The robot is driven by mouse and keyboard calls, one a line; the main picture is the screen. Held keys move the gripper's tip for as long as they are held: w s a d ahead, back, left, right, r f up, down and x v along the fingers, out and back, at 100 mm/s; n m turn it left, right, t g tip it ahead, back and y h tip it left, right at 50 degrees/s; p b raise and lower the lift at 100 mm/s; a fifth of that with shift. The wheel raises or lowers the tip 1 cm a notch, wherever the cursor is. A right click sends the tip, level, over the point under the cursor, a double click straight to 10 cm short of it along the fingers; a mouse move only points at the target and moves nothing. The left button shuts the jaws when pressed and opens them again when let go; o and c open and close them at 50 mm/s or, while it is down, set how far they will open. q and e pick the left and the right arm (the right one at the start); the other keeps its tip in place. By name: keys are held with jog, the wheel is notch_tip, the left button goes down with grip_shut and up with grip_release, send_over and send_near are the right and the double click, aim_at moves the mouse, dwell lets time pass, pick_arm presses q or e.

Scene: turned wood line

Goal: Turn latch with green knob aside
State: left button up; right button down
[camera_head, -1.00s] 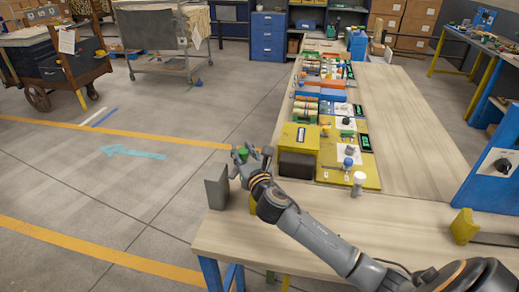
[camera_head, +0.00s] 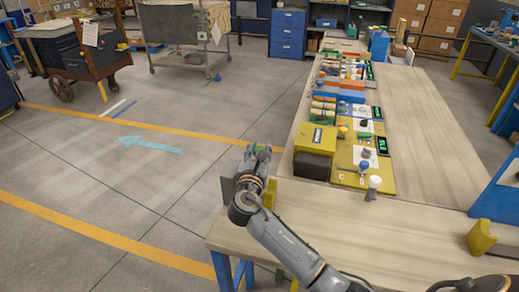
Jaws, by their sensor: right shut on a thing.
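My right gripper (camera_head: 258,152) is at the left edge of the near table, in front of and beside a grey upright plate (camera_head: 227,187). It is shut, with the fingers small and pointing away from me. The green knob is hidden by the fingers, and the latch itself cannot be made out behind my gripper and wrist. A yellow block (camera_head: 270,193) shows just right of my wrist. My left gripper is not in view.
A yellow box (camera_head: 315,138) with a dark brown front and a yellow board (camera_head: 350,178) with knobs stand right of the gripper. A white-topped post (camera_head: 374,183) stands at the board's near corner. The wooden table top (camera_head: 330,220) in front is largely bare.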

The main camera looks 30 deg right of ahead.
jog(key=shift+a+f, duration=0.1)
jog(key=shift+f, duration=0.05)
jog(key=c, duration=1.1)
grip_release()
jog(key=shift+o, duration=0.7)
jog(key=shift+s, duration=0.1)
jog(key=v, duration=1.2)
